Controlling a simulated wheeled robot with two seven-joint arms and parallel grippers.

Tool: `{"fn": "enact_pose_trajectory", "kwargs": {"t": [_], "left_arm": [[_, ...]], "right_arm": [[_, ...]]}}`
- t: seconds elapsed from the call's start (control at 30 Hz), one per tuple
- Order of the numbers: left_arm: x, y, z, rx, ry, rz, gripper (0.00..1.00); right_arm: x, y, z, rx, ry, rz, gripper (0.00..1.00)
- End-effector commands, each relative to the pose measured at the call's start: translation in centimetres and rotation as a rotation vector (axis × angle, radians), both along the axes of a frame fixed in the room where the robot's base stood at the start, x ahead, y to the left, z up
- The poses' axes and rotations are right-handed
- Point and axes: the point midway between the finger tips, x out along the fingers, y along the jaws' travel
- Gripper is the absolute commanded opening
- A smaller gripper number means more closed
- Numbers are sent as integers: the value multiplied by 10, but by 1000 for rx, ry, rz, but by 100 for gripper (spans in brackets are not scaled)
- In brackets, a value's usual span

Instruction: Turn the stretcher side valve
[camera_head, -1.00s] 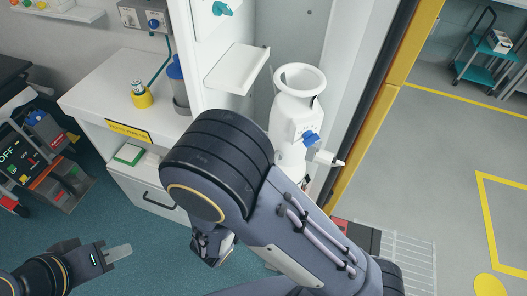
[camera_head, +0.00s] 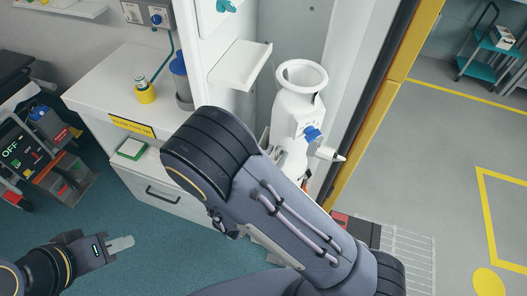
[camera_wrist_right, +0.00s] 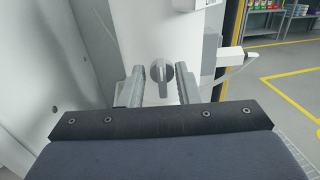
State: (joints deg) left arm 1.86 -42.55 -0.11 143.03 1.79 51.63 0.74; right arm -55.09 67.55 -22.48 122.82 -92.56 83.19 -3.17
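In the right wrist view, a grey valve knob (camera_wrist_right: 160,76) with a raised grip bar stands on a white surface. My right gripper (camera_wrist_right: 159,88) is open, with one finger on each side of the knob. I cannot tell whether either finger touches it.
A white cylinder (camera_head: 297,108) with a blue knob (camera_head: 312,134) and side nozzle (camera_head: 330,154) stands beyond my right arm. A white shelf (camera_head: 240,66) juts out nearby. A counter (camera_head: 110,86) with a yellow-based bottle (camera_head: 145,92) is at left. Teal floor (camera_head: 150,245) is clear.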

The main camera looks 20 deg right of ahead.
Motion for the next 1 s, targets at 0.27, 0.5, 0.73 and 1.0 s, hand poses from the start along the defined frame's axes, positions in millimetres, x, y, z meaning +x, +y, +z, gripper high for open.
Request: {"fn": "enact_pose_trajectory", "kwargs": {"t": [0.27,0.5,0.73,1.0], "left_arm": [[0,0,0,0,0,0,30],[0,0,15,0,0,0,30],[1,1,28,0,0,0,30],[1,1,27,0,0,0,30]], "right_arm": [[0,1,0,1,1,1,6],[0,2,4,-96,94,3,3],[0,2,2,-262,255,3,3],[0,2,0,-277,269,3,3]]}}
